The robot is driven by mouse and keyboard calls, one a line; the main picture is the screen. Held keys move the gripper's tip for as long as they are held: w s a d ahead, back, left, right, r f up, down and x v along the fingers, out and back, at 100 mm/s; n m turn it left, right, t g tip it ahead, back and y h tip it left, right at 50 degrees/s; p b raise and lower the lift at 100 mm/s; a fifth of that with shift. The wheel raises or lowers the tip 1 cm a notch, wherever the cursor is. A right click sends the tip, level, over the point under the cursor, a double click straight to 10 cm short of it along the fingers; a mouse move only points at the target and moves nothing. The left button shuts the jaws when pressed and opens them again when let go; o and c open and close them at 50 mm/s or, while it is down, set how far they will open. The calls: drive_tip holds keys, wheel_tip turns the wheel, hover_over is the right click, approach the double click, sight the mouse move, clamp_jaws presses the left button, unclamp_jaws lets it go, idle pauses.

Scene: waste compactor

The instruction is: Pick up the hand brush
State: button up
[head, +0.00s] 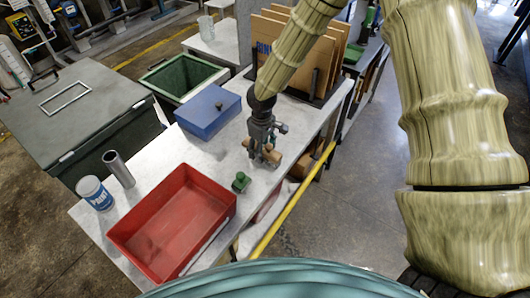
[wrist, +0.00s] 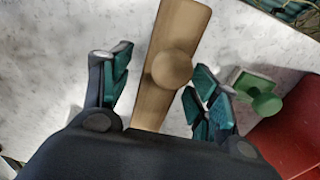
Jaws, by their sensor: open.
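A wooden piece with a round knob, which I take for the hand brush (head: 273,157), lies on the white table below my gripper (head: 262,143). In the wrist view the hand brush (wrist: 178,30) is a long tan board, with its knob between the fingers of my gripper (wrist: 162,80). The fingers are open, one on each side, with gaps between them and the wood. No bristles show. The brush's near end is hidden behind the gripper body.
A small green block with a knob (head: 240,182) and a red tray (head: 124,226) are nearby. A blue box (head: 208,115), paint can (head: 94,192) and metal cylinder (head: 118,168) stand farther left. Cardboard panels (head: 300,55) stand behind. A yellow rail (head: 290,207) runs along the front.

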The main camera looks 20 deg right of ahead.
drive_tip(key=c, duration=1.2)
drive_tip(key=shift+o, duration=0.2)
drive_tip(key=shift+r, duration=0.1)
drive_tip(key=shift+r+b, duration=0.6)
drive_tip(key=shift+r, duration=0.15)
drive_tip(key=shift+r+b, duration=0.55)
drive_tip(key=shift+r, duration=0.35)
drive_tip(key=s+a+r+b, duration=0.1)
drive_tip(key=s+b, duration=0.4)
drive_tip(key=s, duration=1.1)
drive_tip(key=shift+r, duration=0.3)
drive_tip(key=shift+a, duration=0.1)
